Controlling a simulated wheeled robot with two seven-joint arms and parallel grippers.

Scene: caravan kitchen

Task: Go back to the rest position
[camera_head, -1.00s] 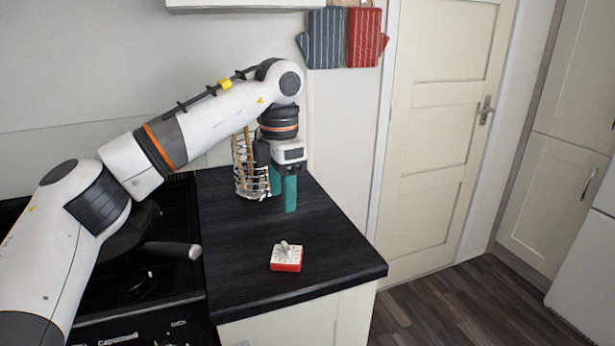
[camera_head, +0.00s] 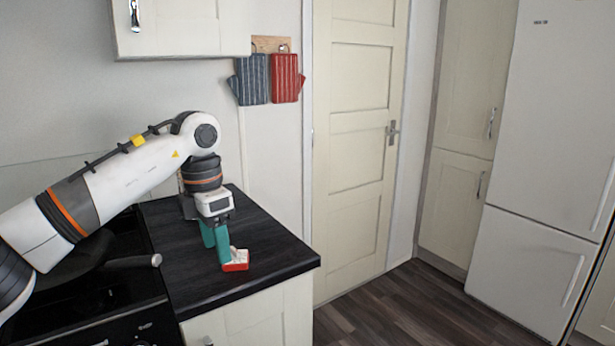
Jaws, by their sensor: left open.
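My left gripper (camera_head: 216,248) has green fingers and points down over the dark worktop (camera_head: 265,248). It is open, and I see nothing held between its fingers. A small red and white timer (camera_head: 236,262) sits on the worktop, just right of and partly behind the fingers in the picture. I cannot tell whether the near finger touches it. My right gripper is not in view.
A stove (camera_head: 90,290) with a pan, its handle (camera_head: 135,261) pointing right, is left of the worktop. A blue mitt (camera_head: 250,80) and a red mitt (camera_head: 286,78) hang on the wall. A door (camera_head: 350,150) and a fridge (camera_head: 545,150) stand right. The floor (camera_head: 400,305) in front of them is clear.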

